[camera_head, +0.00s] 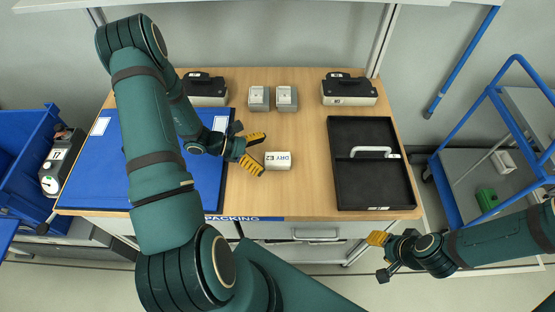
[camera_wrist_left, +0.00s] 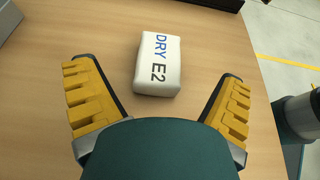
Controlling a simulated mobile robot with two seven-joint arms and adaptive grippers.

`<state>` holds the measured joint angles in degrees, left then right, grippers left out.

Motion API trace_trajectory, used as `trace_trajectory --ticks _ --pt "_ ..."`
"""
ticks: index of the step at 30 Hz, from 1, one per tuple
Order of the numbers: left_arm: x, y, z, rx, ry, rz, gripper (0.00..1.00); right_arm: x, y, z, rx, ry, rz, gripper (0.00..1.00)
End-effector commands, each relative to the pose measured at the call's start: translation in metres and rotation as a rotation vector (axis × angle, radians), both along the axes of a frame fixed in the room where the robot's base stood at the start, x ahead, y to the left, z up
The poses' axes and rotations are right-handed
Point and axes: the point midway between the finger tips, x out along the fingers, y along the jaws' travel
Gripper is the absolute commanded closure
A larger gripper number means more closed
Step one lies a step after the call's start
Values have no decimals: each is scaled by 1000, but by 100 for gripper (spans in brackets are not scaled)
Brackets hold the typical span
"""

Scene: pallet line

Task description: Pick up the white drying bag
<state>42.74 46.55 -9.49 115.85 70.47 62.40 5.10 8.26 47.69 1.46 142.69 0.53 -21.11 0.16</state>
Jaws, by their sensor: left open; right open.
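The white drying bag (camera_head: 278,161) lies on the wooden table, marked "DRY E2". It also shows in the left wrist view (camera_wrist_left: 158,64), just ahead of the fingers. My left gripper (camera_head: 260,154) is open with yellow-padded fingers, close to the bag's left side in the head view. In the left wrist view my left gripper (camera_wrist_left: 158,105) has its fingers apart, with the bag ahead and between their lines, not gripped. My right gripper (camera_head: 380,255) is open and empty, off the table's front right edge.
A black tray (camera_head: 345,189) with a white handle-like piece is right of the bag. A blue mat (camera_head: 90,185) lies under my left arm. Two small grey boxes (camera_head: 259,98) and two black-and-white devices (camera_head: 348,91) stand at the back. A blue trolley (camera_head: 448,200) is at right.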

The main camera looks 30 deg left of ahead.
Motion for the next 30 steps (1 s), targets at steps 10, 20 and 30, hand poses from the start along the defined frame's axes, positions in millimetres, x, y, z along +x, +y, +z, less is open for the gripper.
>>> trace_trajectory --ticks 10,20,30 --pt "18 -31 -18 -1 2 0 5 0 0 3 1 0 0 53" --pt "19 -31 -18 0 1 0 39 0 0 3 1 0 0 53" --pt "19 -31 -18 -1 0 0 78 0 0 3 1 0 0 53"
